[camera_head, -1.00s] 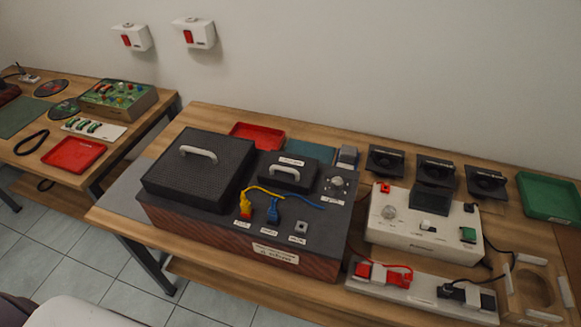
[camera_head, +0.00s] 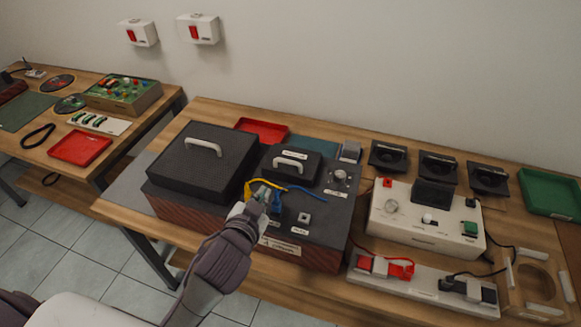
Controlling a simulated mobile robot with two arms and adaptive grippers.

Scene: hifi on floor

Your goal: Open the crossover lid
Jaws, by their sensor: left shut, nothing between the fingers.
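The speaker box (camera_head: 320,240) has a dark top and reddish-brown sides and lies on the wooden table. On its top are a large black lid (camera_head: 200,165) with a white handle, at left, and a smaller black lid (camera_head: 312,168) with a white handle (camera_head: 288,163) and a label behind it, near the back middle. Both lids lie flat. My left gripper (camera_head: 262,194) is shut and empty over the front of the box top, in front of the small lid. It partly hides the yellow plug and sits beside the blue plug (camera_head: 276,214). My right gripper is out of view.
Yellow and blue wires run across the box top near the gripper. A knob (camera_head: 340,177) is right of the small lid. A white device (camera_head: 425,215), a power strip (camera_head: 420,283) and black speaker units stand at right. A red tray (camera_head: 262,130) lies behind.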

